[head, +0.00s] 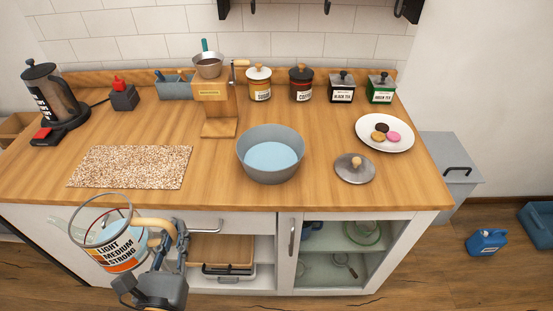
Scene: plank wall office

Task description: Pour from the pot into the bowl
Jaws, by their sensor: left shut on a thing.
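The pot (118,252) is clear glass with a band reading LIGHT, MEDIUM, STRONG and a tan handle. It is in front of the counter's front edge at the lower left, its open rim facing up. My left gripper (167,240) is shut on its handle, at the right side of the pot. Something pale blue shows inside the pot; I cannot tell how full it is. The grey bowl (247,163) stands upright on the counter, right of and beyond the pot, apart from it. A pale blue, liquid-like surface shows inside the bowl. My right gripper is not in view.
A lid (354,174) and a plate of cookies (397,145) are right of the bowl. A speckled mat (128,166) lies to its left. A wooden grinder (219,106) stands behind, near several jars. The counter (210,183) is clear between mat and bowl.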

